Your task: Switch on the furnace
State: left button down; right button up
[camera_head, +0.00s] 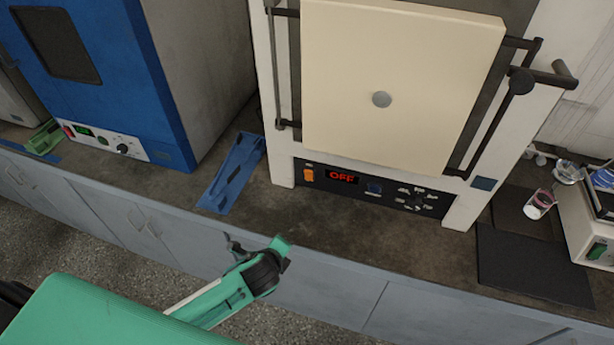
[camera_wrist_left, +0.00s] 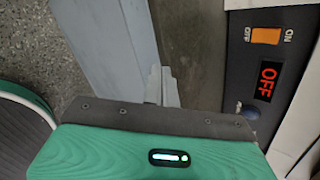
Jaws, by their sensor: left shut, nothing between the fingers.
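The furnace (camera_head: 400,85) stands on the bench with its cream door closed. Its black control panel (camera_head: 375,188) has an orange switch (camera_head: 308,174) at the left end and a red display (camera_head: 342,177) that reads OFF. In the left wrist view the orange switch (camera_wrist_left: 265,36) shows beside ON and OFF lettering, near the red OFF display (camera_wrist_left: 267,80). My left gripper (camera_head: 235,245) is shut and empty, in front of the bench edge, below and left of the switch and apart from it. In the wrist view its fingers (camera_wrist_left: 162,88) show. My right gripper is not in view.
A blue oven (camera_head: 85,60) stands on the left. A blue tool (camera_head: 232,172) lies on the bench between oven and furnace. A dark mat (camera_head: 530,265), a cup (camera_head: 539,204) and a white device (camera_head: 590,225) are at the right. The bench strip before the furnace is clear.

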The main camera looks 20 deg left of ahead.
aim_at(309, 174)
pick_arm(q)
jog(key=w+d+r+m+t+h, duration=0.1)
jog(key=w+r+m+t, duration=0.2)
jog(key=w+r+m, duration=0.3)
jog(key=shift+r+m+t, duration=0.4)
jog(key=shift+r+m, duration=1.75)
jog(key=shift+m, duration=1.95)
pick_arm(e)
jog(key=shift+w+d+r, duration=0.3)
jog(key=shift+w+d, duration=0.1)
